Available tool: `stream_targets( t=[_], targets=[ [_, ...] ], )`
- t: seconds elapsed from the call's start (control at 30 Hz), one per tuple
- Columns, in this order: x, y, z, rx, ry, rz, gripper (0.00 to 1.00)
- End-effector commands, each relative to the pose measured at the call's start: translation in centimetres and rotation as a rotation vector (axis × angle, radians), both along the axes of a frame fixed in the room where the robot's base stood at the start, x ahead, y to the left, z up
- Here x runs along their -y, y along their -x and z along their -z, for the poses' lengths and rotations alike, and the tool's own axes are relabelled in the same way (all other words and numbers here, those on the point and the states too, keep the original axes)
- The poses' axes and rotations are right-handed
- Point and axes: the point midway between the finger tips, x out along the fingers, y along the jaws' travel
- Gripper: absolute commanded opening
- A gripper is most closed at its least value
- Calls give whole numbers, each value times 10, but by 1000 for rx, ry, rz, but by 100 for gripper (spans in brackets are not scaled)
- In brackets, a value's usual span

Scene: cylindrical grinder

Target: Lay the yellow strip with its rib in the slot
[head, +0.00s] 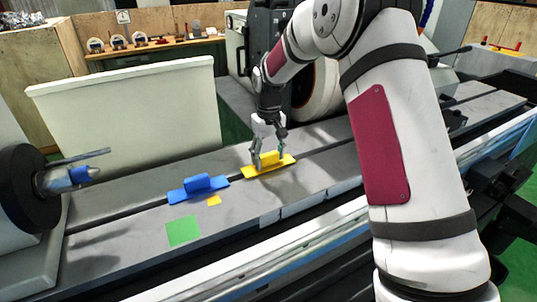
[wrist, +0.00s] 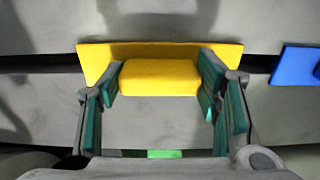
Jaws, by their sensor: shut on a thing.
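The yellow strip (head: 284,166) is a flat plate with a raised block on top, over the long dark slot (head: 328,147) in the grey machine table. My gripper (head: 270,154) is shut on the raised block, one finger at each end, also seen in the wrist view (wrist: 160,85). In the wrist view the strip (wrist: 225,52) lies along the slot (wrist: 38,62) and covers part of it. The rib under the strip is hidden, and I cannot tell whether it is in the slot or whether the plate touches the table.
A blue strip (head: 181,196) with a similar block lies along the slot to the left. A green square (head: 183,231) and a small yellow-orange square (head: 214,201) lie on the table in front. A dark round headstock part (head: 22,188) stands at far left.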

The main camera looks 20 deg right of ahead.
Motion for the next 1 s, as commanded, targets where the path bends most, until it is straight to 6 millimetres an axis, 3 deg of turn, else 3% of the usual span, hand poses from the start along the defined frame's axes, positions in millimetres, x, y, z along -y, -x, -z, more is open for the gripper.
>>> stream_targets(
  t=[0.1, 0.13, 0.23, 0.67, 1.0],
  targets=[
    [0, 0, 3, -1, 0, 0, 28],
    [0, 0, 3, 0, 0, 0, 60],
    [0, 0, 2, 0, 0, 0, 81],
    [0, -1, -4, 2, 1, 0, 81],
    [0, -1, -66, 5, 0, 0, 81]
  ],
)
